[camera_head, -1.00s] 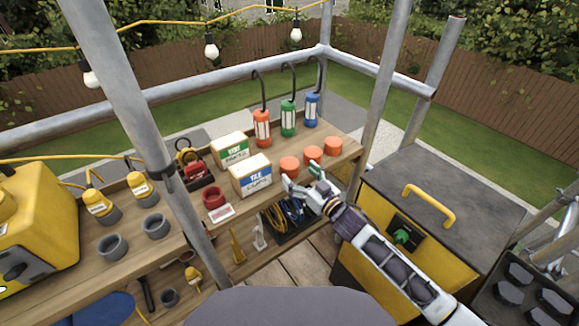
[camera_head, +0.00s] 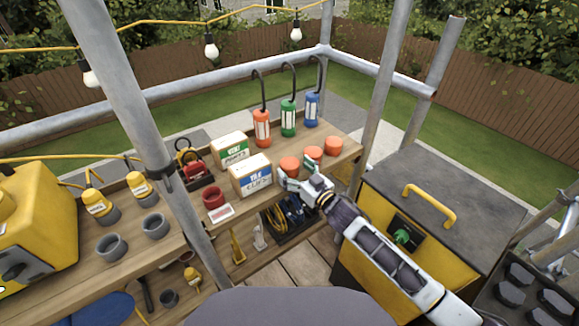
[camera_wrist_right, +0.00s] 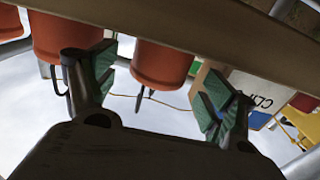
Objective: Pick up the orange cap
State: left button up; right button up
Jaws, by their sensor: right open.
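Three orange caps stand in a row at the right end of the wooden shelf: a left one (camera_head: 289,164), a middle one (camera_head: 313,153) and a right one (camera_head: 334,145). My right gripper (camera_head: 296,176) is open and empty at the near side of the left cap. In the right wrist view, the green-padded fingers (camera_wrist_right: 158,92) are spread, with the nearest cap (camera_wrist_right: 163,65) showing between and beyond them. Another cap (camera_wrist_right: 65,38) is behind the left finger. I cannot tell whether any pad touches a cap. My left gripper is out of view.
The tile clips box (camera_head: 251,176) stands just left of the caps. Orange, green and blue hooked bottles (camera_head: 288,118) stand behind them. A scaffold pole (camera_head: 378,95) rises right of the shelf, and a yellow-and-black cabinet (camera_head: 450,190) stands beyond it.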

aim_at(295, 169)
jog(key=shift+x, duration=1.6)
jog(key=shift+d, duration=0.1)
jog(key=c, duration=1.1)
